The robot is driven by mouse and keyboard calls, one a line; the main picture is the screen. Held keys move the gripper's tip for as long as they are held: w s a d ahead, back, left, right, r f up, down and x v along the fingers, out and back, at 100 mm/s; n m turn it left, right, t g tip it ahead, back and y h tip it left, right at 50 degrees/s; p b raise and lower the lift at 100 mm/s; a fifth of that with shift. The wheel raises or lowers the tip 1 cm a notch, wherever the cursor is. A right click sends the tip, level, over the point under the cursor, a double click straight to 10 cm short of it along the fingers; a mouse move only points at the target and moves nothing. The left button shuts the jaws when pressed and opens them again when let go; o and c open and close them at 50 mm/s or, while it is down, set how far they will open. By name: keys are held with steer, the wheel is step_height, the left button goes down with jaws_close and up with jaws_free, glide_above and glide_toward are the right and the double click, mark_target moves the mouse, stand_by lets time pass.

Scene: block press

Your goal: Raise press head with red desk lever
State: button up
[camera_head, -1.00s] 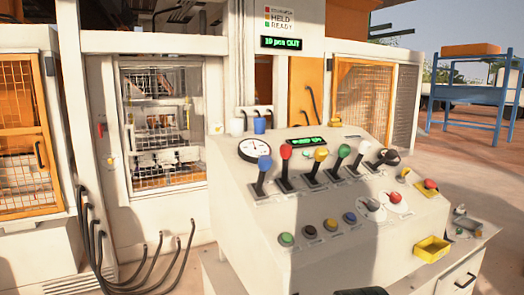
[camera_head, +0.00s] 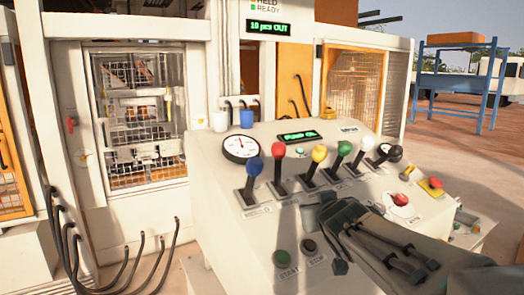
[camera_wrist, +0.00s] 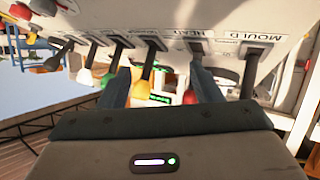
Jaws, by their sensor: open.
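The red-knobbed lever (camera_head: 278,156) stands on the sloping desk, second from left in the row. In the wrist view its red knob (camera_wrist: 190,97) shows beside one finger, below the label HEAD, partly hidden. My gripper (camera_head: 325,238) is open, over the desk front below and right of the red lever in the head view. In the wrist view the gripper (camera_wrist: 160,78) has its fingers apart, with the yellow knob (camera_wrist: 136,91) also near them. The press (camera_head: 138,115) stands behind a mesh guard at the left; its head position is hard to make out.
The blue lever (camera_head: 254,168) is left of the red one; yellow (camera_head: 319,154), green (camera_head: 345,148), white and black ones are to the right. A gauge (camera_head: 241,149), two cups and a red mushroom button (camera_head: 400,199) are on the desk. START and STOP buttons are near my gripper.

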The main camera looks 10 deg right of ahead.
mark_target(282, 152)
steer(key=w+a+r+n+t+y, duration=0.4)
steer(key=w+r+y, duration=0.1)
steer(key=r, duration=0.3)
steer(key=w, duration=0.4)
steer(key=w+a, duration=0.1)
steer(key=w, duration=0.4)
steer(key=w+a+p, duration=0.1)
steer(key=w, duration=0.3)
steer(key=shift+w+r, duration=0.15)
steer(key=shift+w, duration=0.05)
jaws_close()
